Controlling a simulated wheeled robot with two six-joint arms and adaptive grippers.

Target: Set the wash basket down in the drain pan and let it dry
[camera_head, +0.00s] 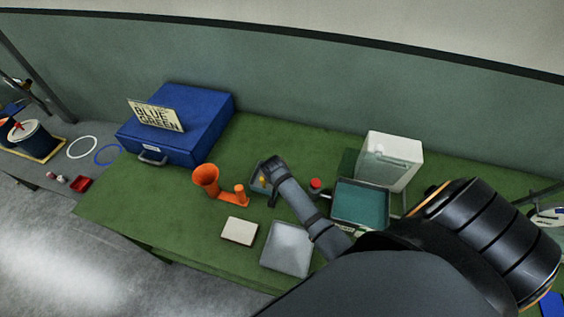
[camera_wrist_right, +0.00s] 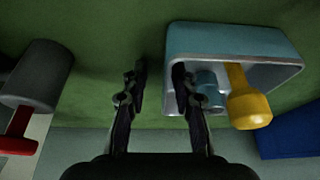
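A small blue-grey open container with a pale rim, seemingly the wash basket (camera_wrist_right: 235,42), fills the upper right of the wrist view. It holds a blue-grey part (camera_wrist_right: 208,90) and a yellow part (camera_wrist_right: 248,98). In the head view, the container (camera_head: 258,184) is partly hidden by my right gripper (camera_head: 270,166). In the wrist view, my right gripper (camera_wrist_right: 158,85) is open; its right finger overlaps the container's left edge, and contact is unclear. A shallow grey tray, likely the drain pan (camera_head: 288,250), lies empty at the table's front. My left gripper is not in view.
A teal-filled basin (camera_head: 360,204) and a white jug-like container (camera_head: 390,160) stand to the right. A red-topped item (camera_head: 316,184) is beside my right arm. An orange funnel-shaped piece (camera_head: 207,180), a pale block (camera_head: 239,231) and a blue case (camera_head: 190,120) are left.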

